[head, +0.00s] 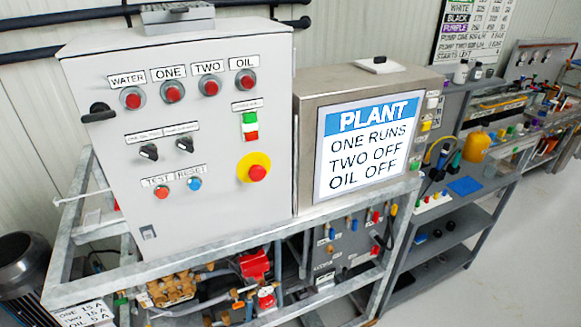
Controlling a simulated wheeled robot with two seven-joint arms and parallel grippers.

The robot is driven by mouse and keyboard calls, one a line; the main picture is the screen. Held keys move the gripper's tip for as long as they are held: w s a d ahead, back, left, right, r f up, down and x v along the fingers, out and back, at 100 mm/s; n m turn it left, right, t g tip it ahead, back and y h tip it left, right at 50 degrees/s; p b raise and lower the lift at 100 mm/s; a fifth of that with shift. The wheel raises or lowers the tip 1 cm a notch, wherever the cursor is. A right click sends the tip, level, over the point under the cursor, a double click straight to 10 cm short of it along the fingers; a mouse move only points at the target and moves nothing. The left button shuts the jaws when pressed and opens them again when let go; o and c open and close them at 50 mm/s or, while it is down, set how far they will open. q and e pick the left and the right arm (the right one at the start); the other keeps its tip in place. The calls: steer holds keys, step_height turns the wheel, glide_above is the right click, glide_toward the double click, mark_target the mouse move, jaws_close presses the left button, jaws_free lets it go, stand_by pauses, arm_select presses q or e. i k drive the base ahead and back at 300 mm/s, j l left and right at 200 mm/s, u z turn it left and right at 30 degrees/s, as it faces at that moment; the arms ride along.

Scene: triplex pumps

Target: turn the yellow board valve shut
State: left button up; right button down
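A grey board (345,243) with several small coloured valve handles stands low in the frame, under the PLANT display. A small yellow handle (394,210) shows at its upper right, next to a red handle (376,217). A blue handle (332,234) is at its left. The handles are too small to tell which way each is turned, and I cannot tell for sure which valve is the yellow board valve. Neither of my grippers is in view.
A grey control cabinet (190,215) with red lamps and a yellow-ringed red button (257,172) stands at left. The PLANT display (366,147) reads ONE RUNS, TWO OFF, OIL OFF. A galvanised frame rail (250,253) crosses before the board. Clear floor (520,265) lies at right.

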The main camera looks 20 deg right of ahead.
mark_target(394, 208)
steer(key=z, duration=1.15)
